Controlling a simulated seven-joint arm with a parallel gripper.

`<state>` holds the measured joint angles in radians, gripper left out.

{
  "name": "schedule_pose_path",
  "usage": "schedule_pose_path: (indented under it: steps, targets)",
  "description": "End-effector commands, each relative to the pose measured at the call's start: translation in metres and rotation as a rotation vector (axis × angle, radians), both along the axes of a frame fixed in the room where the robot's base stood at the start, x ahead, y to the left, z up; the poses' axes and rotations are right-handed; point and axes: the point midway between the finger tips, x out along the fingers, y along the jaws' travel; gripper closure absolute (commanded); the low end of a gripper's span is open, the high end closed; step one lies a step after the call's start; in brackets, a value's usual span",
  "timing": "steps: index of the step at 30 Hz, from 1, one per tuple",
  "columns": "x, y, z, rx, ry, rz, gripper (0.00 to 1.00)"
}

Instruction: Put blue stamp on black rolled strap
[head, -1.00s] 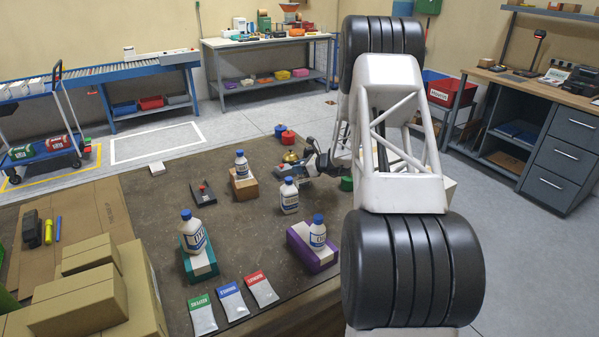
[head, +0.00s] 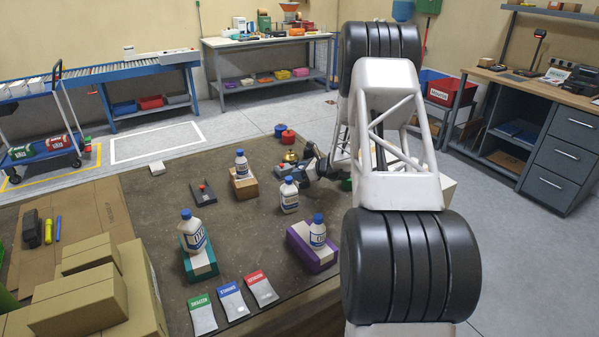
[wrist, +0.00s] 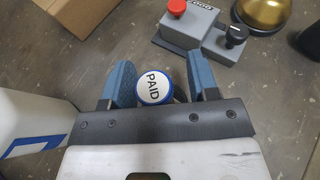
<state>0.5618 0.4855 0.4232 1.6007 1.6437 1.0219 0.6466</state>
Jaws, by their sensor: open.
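The blue stamp (wrist: 153,84) shows from above in the wrist view as a round white top marked PAID with a blue rim. It stands between the two blue fingers of my open gripper (wrist: 164,82), nearer the left finger, with a gap to the right one. In the head view my gripper (head: 303,178) is low over the table beside a white bottle, and the stamp is hidden there. A dark object (wrist: 313,42) is cut off at the right edge of the wrist view. I cannot tell whether it is the black rolled strap, which I cannot make out elsewhere.
A white bottle (head: 289,196) stands close on the left of my gripper. A grey box with a red button (wrist: 186,27) and a brass bell (wrist: 262,13) are just beyond it. Red (head: 288,136) and blue (head: 280,130) round items sit at the table's far edge.

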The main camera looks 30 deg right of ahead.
Motion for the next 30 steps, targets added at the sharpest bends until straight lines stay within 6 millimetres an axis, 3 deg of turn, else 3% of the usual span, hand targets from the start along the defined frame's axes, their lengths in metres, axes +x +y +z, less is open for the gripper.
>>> schedule_pose_path:
  steps: [7,14,30]
  targets:
    - [0.0,0.0,0.003,-0.001,-0.001,0.0,0.45]
    - [-0.014,-0.01,0.01,0.0,0.0,-0.001,0.45]
    - [-0.075,-0.053,0.041,0.001,-0.001,-0.002,0.45]
